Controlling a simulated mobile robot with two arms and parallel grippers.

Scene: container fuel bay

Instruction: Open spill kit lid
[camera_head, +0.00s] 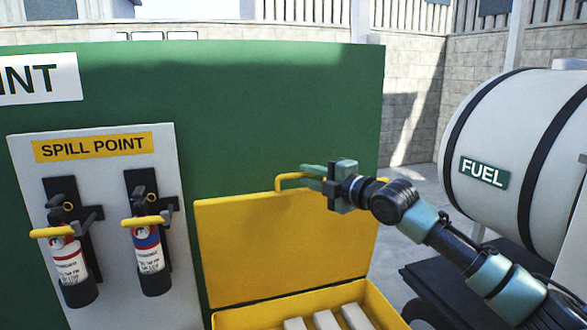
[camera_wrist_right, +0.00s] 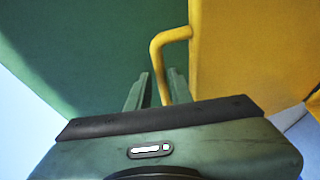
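The yellow spill kit lid (camera_head: 285,245) stands raised, nearly upright, in front of the green panel. Below it the yellow box (camera_head: 262,314) is uncovered, with pale blocks (camera_head: 326,320) inside. A yellow bar handle (camera_head: 291,178) sticks out from the lid's top edge. My right gripper (camera_head: 311,176) is at this handle, one finger on each side of it. In the right wrist view the handle (camera_wrist_right: 157,62) passes between the parted fingers (camera_wrist_right: 158,88), with a gap on its left side. The lid's yellow face (camera_wrist_right: 240,50) fills the right there. My left gripper is not in view.
Two fire extinguishers (camera_head: 147,250) hang on a white board (camera_head: 105,175) marked SPILL POINT at the left. A white fuel tank (camera_head: 530,130) with black bands stands at the right, behind my right arm. The green panel (camera_head: 230,120) stands close behind the lid.

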